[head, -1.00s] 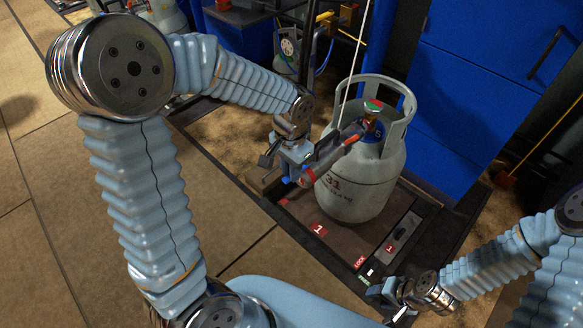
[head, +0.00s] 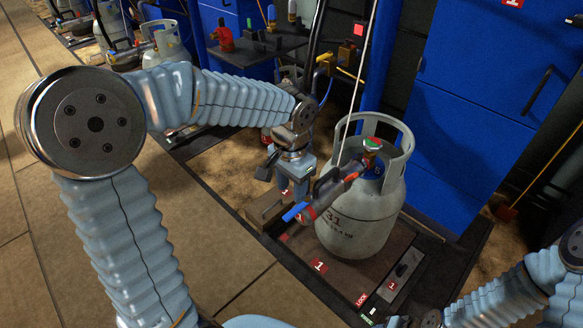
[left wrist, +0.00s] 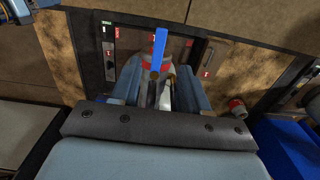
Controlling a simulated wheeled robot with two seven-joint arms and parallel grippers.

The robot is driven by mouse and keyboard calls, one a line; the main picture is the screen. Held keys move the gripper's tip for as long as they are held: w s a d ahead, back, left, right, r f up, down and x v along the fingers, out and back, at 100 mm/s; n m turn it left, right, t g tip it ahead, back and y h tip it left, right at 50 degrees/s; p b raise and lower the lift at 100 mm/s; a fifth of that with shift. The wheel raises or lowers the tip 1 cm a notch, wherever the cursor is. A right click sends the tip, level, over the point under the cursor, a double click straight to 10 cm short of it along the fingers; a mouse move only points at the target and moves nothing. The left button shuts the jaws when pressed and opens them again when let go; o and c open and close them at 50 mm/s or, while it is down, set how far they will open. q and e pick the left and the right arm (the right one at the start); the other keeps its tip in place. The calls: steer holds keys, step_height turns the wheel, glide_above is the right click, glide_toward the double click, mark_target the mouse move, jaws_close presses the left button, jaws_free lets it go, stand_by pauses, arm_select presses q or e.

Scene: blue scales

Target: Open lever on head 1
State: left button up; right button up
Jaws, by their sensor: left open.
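The gas cylinder (head: 358,222), grey and marked 31, stands upright on the scale (head: 330,272) labelled 1. The filling head (head: 330,190), grey and red, sits at its valve. Its blue lever (head: 295,212) points down to the left. My left gripper (head: 289,182) is open at the outer end of the head, just above and left of the lever. In the left wrist view the blue lever (left wrist: 160,50) shows between and beyond the open fingers (left wrist: 160,82). Contact cannot be made out. Only the wrist of my right arm shows at the bottom edge; its fingers are cut off.
A blue cabinet (head: 470,110) stands behind the cylinder on the right. A thin pale hose (head: 358,85) hangs down beside the filling head. A dark table with fittings (head: 250,45) and other cylinders (head: 165,45) stand at the back left. The floor on the left is free.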

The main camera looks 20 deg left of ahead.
arm_select(q)
step_height(320, 180, up, 6)
steer(key=shift+r, duration=0.15)
stand_by(0.5)
